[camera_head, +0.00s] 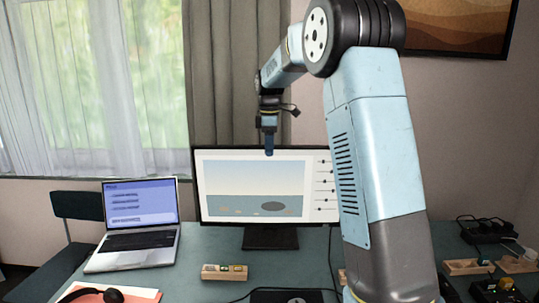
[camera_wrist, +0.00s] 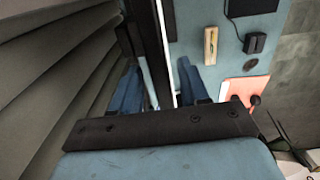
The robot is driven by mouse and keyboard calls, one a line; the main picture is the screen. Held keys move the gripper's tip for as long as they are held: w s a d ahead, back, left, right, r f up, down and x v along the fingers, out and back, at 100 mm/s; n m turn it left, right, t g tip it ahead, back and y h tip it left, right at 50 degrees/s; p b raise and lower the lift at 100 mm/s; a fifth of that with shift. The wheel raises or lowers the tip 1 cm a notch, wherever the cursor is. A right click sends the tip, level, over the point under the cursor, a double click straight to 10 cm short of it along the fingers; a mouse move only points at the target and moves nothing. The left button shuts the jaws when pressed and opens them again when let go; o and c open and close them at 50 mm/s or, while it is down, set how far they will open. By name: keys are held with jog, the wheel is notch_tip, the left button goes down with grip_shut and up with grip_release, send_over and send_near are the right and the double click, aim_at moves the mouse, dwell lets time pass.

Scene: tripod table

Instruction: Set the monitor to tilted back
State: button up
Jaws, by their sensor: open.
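The monitor (camera_head: 265,187) stands on a black base at the middle of the table, its lit screen facing me. It looks near upright; the exact tilt is hard to tell. My gripper (camera_head: 269,153) points down at the middle of its top edge. In the wrist view the two blue fingers of my gripper (camera_wrist: 159,84) are open, apart on either side of the thin monitor (camera_wrist: 154,55). One finger is on the screen side and one on the back side. I cannot tell whether either touches it. My arm hides the monitor's right end.
An open laptop (camera_head: 137,227) stands left of the monitor. A red folder (camera_head: 110,295) with headphones is at front left. Curtains (camera_head: 237,75) hang close behind the monitor.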

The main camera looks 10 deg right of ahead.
jog(key=shift+f, duration=1.5)
jog(key=shift+c, duration=0.4)
jog(key=shift+r, duration=0.1)
grip_shut()
